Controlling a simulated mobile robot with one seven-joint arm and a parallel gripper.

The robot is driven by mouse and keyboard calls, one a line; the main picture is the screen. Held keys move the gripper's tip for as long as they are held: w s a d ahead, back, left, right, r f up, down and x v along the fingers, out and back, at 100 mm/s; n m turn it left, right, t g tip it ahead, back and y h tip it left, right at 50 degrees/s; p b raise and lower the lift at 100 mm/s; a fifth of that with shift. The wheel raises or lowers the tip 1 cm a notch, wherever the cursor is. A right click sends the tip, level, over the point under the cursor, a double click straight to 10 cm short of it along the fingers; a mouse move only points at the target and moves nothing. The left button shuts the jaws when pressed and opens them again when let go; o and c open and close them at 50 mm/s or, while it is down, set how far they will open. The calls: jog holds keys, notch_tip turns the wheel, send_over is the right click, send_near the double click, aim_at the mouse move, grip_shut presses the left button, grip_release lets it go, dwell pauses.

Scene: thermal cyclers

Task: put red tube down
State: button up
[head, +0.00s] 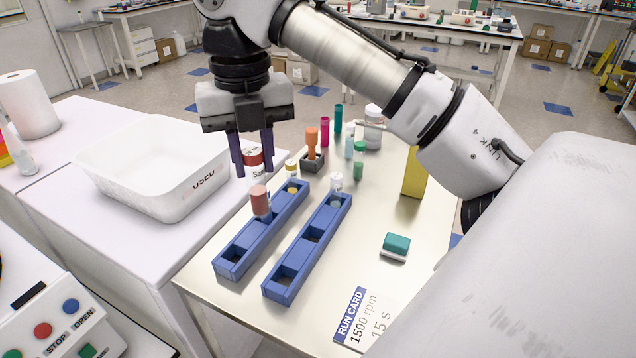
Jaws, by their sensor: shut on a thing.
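The red tube (261,201) looks salmon-red and upright. It shows just below my fingertips, over the middle part of the left blue rack (233,266). Whether its lower end is inside a slot or above it is unclear. My gripper (253,168) points straight down with two dark purple fingers and is shut on the tube, though the contact itself is hard to make out. The right blue rack (281,291) lies alongside. A yellow-capped tube (291,166) stands at the left rack's far end, and a white-capped tube (336,181) at the right rack's far end.
A white basin (150,190) stands left. An orange item in a grey holder (313,161) and several coloured tubes stand behind the racks. A teal block (396,243) and run card (362,318) lie right, with clear table between.

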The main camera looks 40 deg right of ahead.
notch_tip(320, 180, down, 20)
jog(key=s+d, duration=0.1)
jog(key=d, duration=0.1)
jog(key=shift+s, duration=0.25)
dwell(0.4)
jog(key=o, duration=1)
jog(key=shift+c, duration=0.2)
notch_tip(320, 180, up, 12)
jog(key=shift+r+b, duration=0.15)
jog(key=shift+b, duration=0.25)
